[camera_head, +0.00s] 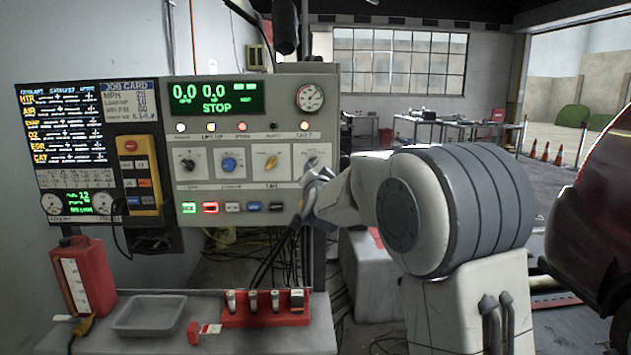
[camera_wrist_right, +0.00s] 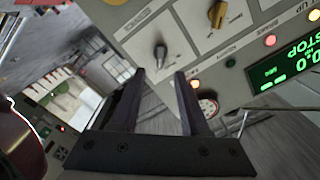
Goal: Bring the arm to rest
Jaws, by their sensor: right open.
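My right arm comes in from the right of the head view and reaches to the right side of the grey control panel (camera_head: 245,190). My right gripper (camera_head: 318,182) is in front of the panel's rightmost knob (camera_head: 311,163). In the right wrist view the gripper (camera_wrist_right: 160,74) is open, and that grey knob (camera_wrist_right: 160,55) shows just beyond the gap between the fingertips. The fingers look apart from the knob; the exact distance is hard to tell. My left gripper is not in view.
The panel display (camera_head: 215,98) reads STOP. Below stand a red container (camera_head: 82,275), a grey tray (camera_head: 150,315) and a red rack (camera_head: 265,315) on a bench (camera_head: 250,342). A dark red car (camera_head: 598,205) is at the right edge. A pendant controller (camera_head: 138,175) hangs left of the panel.

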